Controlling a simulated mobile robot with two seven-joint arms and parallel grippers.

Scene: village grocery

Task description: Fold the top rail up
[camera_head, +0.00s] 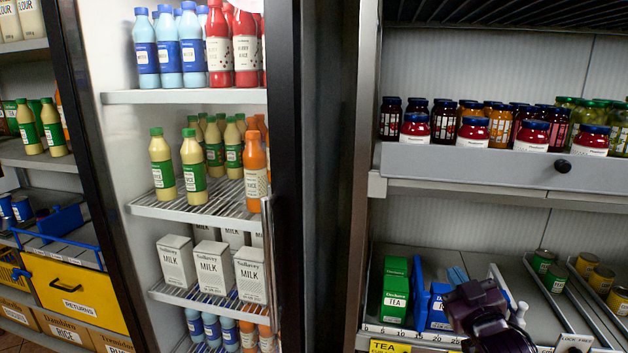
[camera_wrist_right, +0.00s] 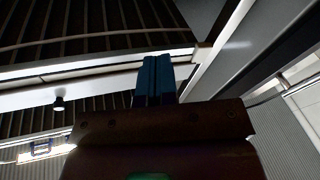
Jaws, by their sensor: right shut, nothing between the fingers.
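The top rail (camera_head: 470,165) is a long grey panel along the front of the jar shelf on the right, standing up in front of the lower part of the jars. It has a round black knob (camera_head: 563,166) near its right part. My right gripper (camera_head: 458,276) is low in front of the lower shelf, well below and left of the knob and apart from the rail. In the right wrist view its blue fingers (camera_wrist_right: 155,78) are together and empty, pointing upward. A dark knob (camera_wrist_right: 58,103) shows there at the left, beyond the fingers. My left gripper is not in view.
Green tea boxes (camera_head: 396,293), a blue divider (camera_head: 420,292) and several small cans (camera_head: 586,263) are on the lower shelf. A tall fridge (camera_head: 190,97) with bottles and milk cartons stands left.

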